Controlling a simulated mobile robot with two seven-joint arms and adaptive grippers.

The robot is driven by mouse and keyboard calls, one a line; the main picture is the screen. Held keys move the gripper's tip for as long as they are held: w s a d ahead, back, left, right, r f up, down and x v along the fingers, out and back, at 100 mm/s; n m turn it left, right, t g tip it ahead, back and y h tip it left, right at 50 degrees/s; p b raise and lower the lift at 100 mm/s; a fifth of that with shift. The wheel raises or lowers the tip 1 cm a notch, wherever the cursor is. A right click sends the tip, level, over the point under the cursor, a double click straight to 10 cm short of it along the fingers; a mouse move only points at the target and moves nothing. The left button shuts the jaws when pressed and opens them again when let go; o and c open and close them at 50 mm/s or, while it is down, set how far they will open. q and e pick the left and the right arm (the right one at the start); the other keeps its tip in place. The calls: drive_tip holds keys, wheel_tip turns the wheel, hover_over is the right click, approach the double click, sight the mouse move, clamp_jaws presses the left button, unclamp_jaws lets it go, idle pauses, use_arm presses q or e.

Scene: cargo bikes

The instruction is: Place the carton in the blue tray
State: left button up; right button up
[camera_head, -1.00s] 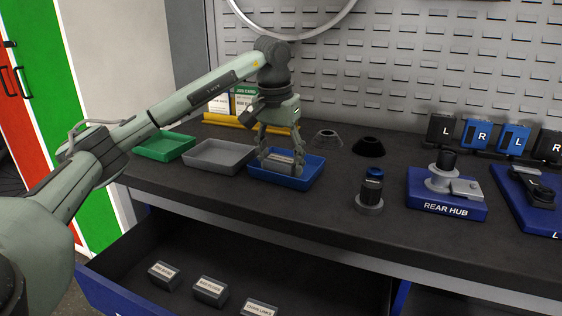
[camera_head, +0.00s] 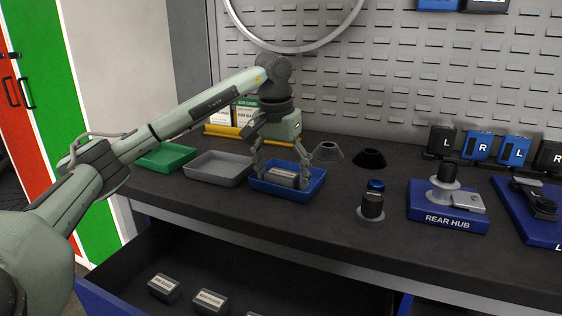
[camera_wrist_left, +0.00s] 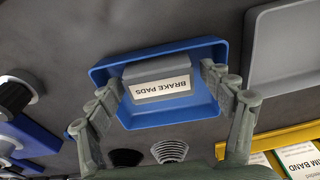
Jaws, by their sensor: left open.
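The grey carton (camera_head: 283,178) labelled BRAKE PADS lies in the blue tray (camera_head: 283,193) on the bench. In the left wrist view the carton (camera_wrist_left: 158,84) rests on the floor of the blue tray (camera_wrist_left: 150,50), close to one long wall. My left gripper (camera_head: 282,176) is over the tray, its fingers spread wide and pointing down at either side of the carton. In the left wrist view the left gripper (camera_wrist_left: 160,79) is open, with gaps between its fingertips and the carton. My right gripper is not in view.
A grey tray (camera_head: 217,181) and a green tray (camera_head: 165,164) stand left of the blue one. An open drawer (camera_head: 235,262) below holds more cartons. Right of the tray are dark cones, a round black part (camera_head: 372,203) and the REAR HUB stand (camera_head: 447,221).

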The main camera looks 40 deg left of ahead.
sight(277, 177)
use_arm(q)
wheel_tip(277, 177, up, 12)
drive_tip(key=s, duration=0.1)
drive_tip(key=shift+s, duration=0.4)
